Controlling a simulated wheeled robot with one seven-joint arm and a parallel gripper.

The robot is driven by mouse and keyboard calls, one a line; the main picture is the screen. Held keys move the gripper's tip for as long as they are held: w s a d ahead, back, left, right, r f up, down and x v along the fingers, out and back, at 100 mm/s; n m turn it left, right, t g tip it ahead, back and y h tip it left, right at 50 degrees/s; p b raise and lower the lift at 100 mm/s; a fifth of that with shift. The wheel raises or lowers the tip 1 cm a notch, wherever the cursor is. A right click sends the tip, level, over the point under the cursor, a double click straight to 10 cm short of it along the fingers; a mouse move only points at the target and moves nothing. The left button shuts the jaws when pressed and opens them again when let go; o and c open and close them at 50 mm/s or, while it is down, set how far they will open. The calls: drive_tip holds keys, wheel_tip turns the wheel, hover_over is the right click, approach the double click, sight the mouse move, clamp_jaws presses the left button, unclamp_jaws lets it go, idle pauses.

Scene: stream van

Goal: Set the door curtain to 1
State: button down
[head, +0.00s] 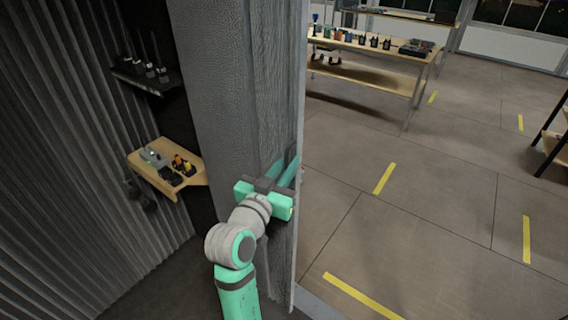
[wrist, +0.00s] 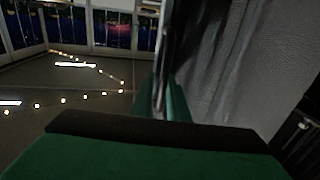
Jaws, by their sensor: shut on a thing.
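The door curtain (head: 272,85) is a dark grey hanging sheet bunched along the right side of a grey textured panel, at the edge of the doorway. My gripper (head: 286,172), green with a dark middle, is shut on the curtain's edge at about the lower half of its visible height. In the wrist view, my fingers (wrist: 170,103) reach up to a thin grey curtain edge (wrist: 166,65). The fingertips are partly hidden there, and the curtain's lower end is partly hidden behind my arm in the head view.
The doorway to the right is open onto a tiled floor (head: 430,215) with yellow strips. A bench (head: 365,70) with small items stands beyond it. A wooden shelf (head: 150,178) with small devices and a ribbed dark wall (head: 60,150) are on the left.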

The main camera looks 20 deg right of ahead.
drive_tip(key=c, duration=1.9)
unclamp_jaws()
drive_tip(key=shift+a, duration=0.25)
drive_tip(key=shift+o, duration=0.2)
drive_tip(key=shift+d, duration=0.1)
drive_tip(key=v, duration=1)
drive_tip(key=shift+s+a, duration=0.3)
drive_tip(key=s+a+f+n+t+y, duration=0.1)
drive_tip(key=s+a+f+n+y, duration=0.2)
drive_tip(key=f, duration=0.5)
drive_tip(key=s+a+f+n+t+y, duration=0.2)
drive_tip(key=s+a+f+n+y, duration=0.15)
drive_tip(key=f, duration=0.45)
drive_tip(key=s+a+f+n+t+y, duration=0.1)
drive_tip(key=s+a+f+n+y, duration=0.2)
drive_tip(key=f, duration=0.5)
drive_tip(key=s+a+f+y, duration=0.2)
drive_tip(key=s, duration=0.9)
drive_tip(key=s+a+f+y, duration=0.2)
drive_tip(key=s+a, duration=0.1)
drive_tip(key=s, duration=0.9)
drive_tip(key=shift+s+f+g, duration=0.2)
drive_tip(key=shift+s+g, duration=0.05)
drive_tip(key=shift+g, duration=0.05)
